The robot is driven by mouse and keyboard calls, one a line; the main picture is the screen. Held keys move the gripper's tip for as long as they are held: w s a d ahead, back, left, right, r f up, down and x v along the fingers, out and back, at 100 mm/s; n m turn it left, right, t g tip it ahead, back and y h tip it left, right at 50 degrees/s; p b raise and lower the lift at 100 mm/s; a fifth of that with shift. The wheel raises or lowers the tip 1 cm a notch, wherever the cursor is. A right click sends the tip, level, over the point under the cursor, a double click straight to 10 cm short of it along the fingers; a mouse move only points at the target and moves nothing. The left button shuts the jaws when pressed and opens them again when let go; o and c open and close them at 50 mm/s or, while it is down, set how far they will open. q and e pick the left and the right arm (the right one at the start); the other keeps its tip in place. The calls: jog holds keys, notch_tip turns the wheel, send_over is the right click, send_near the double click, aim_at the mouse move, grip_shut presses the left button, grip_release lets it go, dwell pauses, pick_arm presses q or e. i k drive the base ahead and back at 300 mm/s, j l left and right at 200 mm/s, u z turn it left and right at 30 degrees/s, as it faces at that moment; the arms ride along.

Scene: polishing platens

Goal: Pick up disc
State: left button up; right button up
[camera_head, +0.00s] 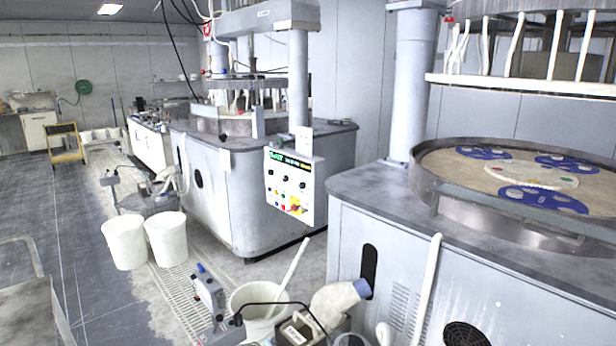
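The round platen (470,190) on the near machine at the right has a raised metal rim and a tan surface. Three blue disc-shaped carriers lie on it: one at the back left (484,153), one at the back right (567,163) and one at the front (541,199). Pale round discs or openings show in the blue carriers; I cannot tell which. A pale curved piece (530,175) with small coloured dots lies between the carriers. Neither of my grippers is in view.
A white bucket (254,316) with a pale stick and a grey device (208,292) stand by the near machine (345,222). Two white buckets (124,242) (167,238) stand farther left. A control panel (291,185) hangs between the machines.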

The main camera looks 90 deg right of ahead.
aim_at(512, 194)
jog(key=z, duration=2.2)
